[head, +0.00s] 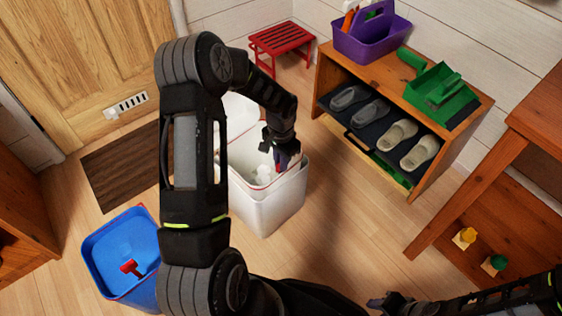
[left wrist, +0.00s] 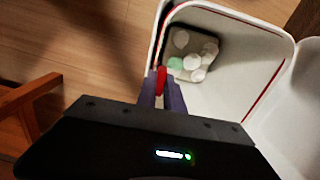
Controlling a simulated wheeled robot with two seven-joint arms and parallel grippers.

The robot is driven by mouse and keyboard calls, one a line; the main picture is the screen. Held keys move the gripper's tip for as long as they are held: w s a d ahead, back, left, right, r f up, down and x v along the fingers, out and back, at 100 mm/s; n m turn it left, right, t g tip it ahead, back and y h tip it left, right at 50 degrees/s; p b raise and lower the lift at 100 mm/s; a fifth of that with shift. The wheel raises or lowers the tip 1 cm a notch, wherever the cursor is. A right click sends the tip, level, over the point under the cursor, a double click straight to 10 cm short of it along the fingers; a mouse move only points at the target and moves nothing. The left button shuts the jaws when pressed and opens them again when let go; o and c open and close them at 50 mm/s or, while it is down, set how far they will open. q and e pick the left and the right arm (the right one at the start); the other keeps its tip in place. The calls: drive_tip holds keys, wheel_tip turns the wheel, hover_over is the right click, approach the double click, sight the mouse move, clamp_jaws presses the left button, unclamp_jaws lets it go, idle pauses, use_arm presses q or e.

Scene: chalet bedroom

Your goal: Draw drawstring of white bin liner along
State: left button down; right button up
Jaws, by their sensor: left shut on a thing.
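The white bin (head: 268,212) stands on the floor with its lid (head: 238,112) open. A white liner (head: 240,160) lines it, with crumpled pale items at the bottom, one greenish, clearer in the left wrist view (left wrist: 192,62). The liner's red drawstring (left wrist: 264,98) runs as a thin line along the rim. My left gripper (head: 284,163) is at the bin's rim, shut on a red piece of the drawstring (left wrist: 160,80) between its fingertips (left wrist: 160,88). My right gripper (head: 388,301) is low at the bottom edge, away from the bin; its fingers are too dark to judge.
A blue bin (head: 103,262) with a red item inside stands at the lower left. A shoe rack (head: 468,101) holds slippers, a purple caddy (head: 371,40) and a green dustpan (head: 440,95). A red stool (head: 281,38) and brown mat (head: 118,166) are behind. Floor right of the bin is clear.

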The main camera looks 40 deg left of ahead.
idle(0.8)
use_arm(q)
wheel_tip(320, 180, up, 7)
drive_tip(key=p, duration=0.5)
drive_tip(key=shift+f, duration=0.3)
drive_tip(key=c, duration=1.4)
unclamp_jaws()
drive_tip(key=shift+c, duration=0.2)
wheel_tip(320, 180, up, 8)
drive_tip(key=p, duration=0.1)
drive_tip(key=shift+p, duration=0.3)
drive_tip(key=shift+f, duration=0.1)
